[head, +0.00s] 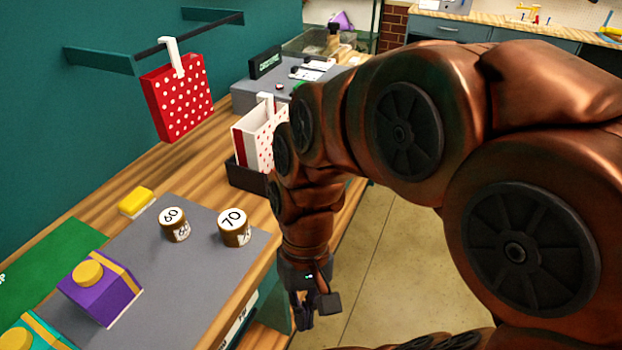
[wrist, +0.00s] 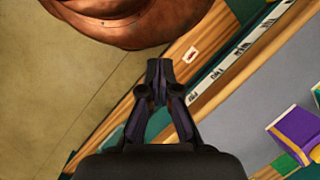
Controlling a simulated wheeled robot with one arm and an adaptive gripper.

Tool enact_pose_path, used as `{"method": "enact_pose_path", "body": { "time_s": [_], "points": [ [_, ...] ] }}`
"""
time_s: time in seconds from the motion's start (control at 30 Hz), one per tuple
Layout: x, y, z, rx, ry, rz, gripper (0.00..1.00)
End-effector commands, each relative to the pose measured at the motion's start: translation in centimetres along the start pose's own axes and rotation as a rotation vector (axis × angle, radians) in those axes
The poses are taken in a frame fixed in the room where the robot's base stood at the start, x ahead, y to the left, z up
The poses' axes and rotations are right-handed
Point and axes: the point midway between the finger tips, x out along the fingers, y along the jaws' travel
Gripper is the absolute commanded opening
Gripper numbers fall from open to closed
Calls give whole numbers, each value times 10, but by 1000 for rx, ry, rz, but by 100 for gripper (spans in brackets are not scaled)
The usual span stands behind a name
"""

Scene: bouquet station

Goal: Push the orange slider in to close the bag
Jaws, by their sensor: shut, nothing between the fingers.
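My gripper (head: 308,318) points down off the table's front edge, well nearer to me than the bag. In the wrist view my gripper (wrist: 159,68) has its fingertips together, with nothing between them.
Another dotted red bag (head: 180,105) hangs from a wall rail. Round tins marked 60 (head: 174,225) and 70 (head: 233,228) stand on a grey mat (head: 190,275). A purple block (head: 98,290) is near front left, a yellow block (head: 135,200) behind. Open floor (head: 390,255) lies to the right.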

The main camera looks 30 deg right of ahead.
Motion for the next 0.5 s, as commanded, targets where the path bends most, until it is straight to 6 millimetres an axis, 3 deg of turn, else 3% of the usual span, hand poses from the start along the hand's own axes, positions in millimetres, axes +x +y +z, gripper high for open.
{"method": "enact_pose_path", "body": {
  "time_s": [0.03,0.2,0.5],
  "points": [
    [10,-3,-9,68,-34,-58,0],
    [20,-20,-36,281,-142,-269,0],
    [12,-22,-103,637,-311,-683,0]
  ]
}}
